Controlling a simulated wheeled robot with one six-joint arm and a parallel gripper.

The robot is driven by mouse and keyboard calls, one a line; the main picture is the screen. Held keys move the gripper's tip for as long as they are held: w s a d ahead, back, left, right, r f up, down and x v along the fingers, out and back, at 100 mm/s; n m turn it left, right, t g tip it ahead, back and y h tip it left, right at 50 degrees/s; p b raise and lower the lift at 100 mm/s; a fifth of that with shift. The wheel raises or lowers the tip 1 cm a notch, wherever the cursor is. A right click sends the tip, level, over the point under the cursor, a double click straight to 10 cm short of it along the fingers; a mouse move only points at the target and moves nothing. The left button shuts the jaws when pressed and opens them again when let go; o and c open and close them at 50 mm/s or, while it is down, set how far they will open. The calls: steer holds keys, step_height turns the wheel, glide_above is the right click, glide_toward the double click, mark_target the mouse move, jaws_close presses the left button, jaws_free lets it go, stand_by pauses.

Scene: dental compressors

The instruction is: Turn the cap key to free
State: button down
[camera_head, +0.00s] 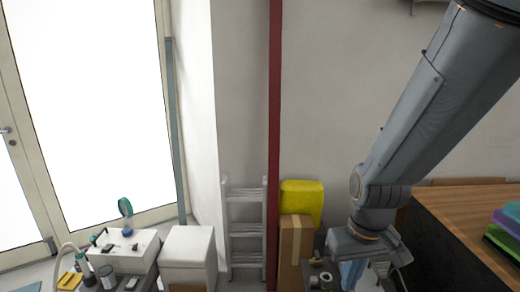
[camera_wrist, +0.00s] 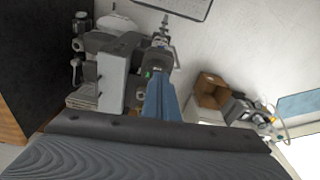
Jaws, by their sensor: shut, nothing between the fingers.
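I cannot make out the cap key or its markings in either view. In the wrist view my gripper (camera_wrist: 158,76) shows as a blue tapering shape with its fingers together and nothing held. Its tip overlaps a dark cylindrical fitting (camera_wrist: 157,60) with metal parts above it; I cannot tell whether they touch. A grey-white box-shaped equipment unit (camera_wrist: 112,80) stands just left of the gripper. In the head view my arm reaches down at the right, and the blue gripper (camera_head: 351,274) is partly cut off by the bottom edge, close to dark equipment (camera_head: 320,276).
A wooden-topped cabinet (camera_head: 470,222) with coloured folders (camera_head: 508,232) stands right of my arm. A white cabinet (camera_head: 187,256) and cluttered bench (camera_head: 125,252) are farther left.

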steer(key=shift+w+d+f+n+g+b, duration=0.35)
steer(key=shift+w+f+n, duration=1.15)
steer(key=shift+f+n, duration=1.6)
steer(key=shift+w+d+f+n+g+b, duration=0.1)
steer(key=shift+w+d+f+n+b, duration=0.4)
steer(key=shift+w+f+n, duration=2.55)
steer(key=shift+s+d+f+n+g+b, duration=0.2)
steer(key=shift+d+f+n, duration=0.65)
steer(key=shift+n, duration=4.3)
